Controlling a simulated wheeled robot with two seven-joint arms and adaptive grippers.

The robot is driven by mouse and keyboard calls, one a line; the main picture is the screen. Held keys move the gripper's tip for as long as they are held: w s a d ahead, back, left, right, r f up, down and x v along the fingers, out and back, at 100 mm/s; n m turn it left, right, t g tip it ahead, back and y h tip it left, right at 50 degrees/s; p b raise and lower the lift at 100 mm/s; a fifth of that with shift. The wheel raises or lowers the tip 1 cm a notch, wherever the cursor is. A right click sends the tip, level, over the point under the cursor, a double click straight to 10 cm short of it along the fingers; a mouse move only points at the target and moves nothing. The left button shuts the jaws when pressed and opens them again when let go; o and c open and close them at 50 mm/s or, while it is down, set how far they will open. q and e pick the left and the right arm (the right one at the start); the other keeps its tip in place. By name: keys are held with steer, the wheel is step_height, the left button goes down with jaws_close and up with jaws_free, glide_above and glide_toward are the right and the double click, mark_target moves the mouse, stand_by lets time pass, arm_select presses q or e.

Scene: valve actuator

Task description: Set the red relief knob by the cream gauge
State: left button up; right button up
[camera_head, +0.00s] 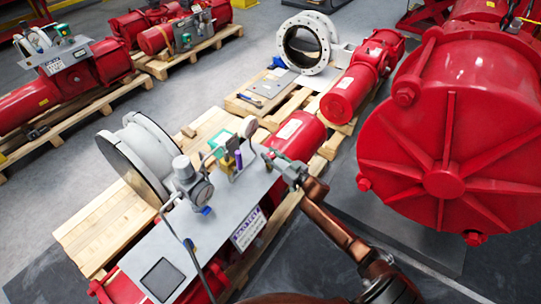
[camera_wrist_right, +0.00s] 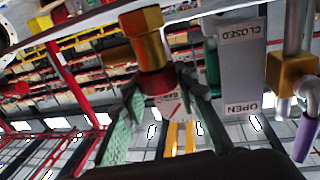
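A small red knob (camera_wrist_right: 155,82) sits under a brass fitting (camera_wrist_right: 143,42) in the right wrist view. My right gripper (camera_wrist_right: 163,98) has its two fingers apart, one on each side of the knob's lower end; I cannot tell whether either touches it. In the head view my right gripper (camera_head: 277,162) is at the right edge of the grey panel (camera_head: 215,228), and the knob cannot be made out there. A round, pale-faced gauge (camera_head: 249,127), likely the cream one, stands just behind the gripper. My left gripper is not in view.
A purple-handled valve (camera_head: 238,160) stands left of the gripper; its purple lever (camera_wrist_right: 306,138) also shows in the wrist view. A CLOSED/OPEN plate (camera_wrist_right: 240,65) hangs beside the knob. A grey regulator with a gauge (camera_head: 203,192) stands further left. A large red cylinder (camera_head: 445,150) fills the right.

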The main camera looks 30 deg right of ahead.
steer(key=c, duration=0.5)
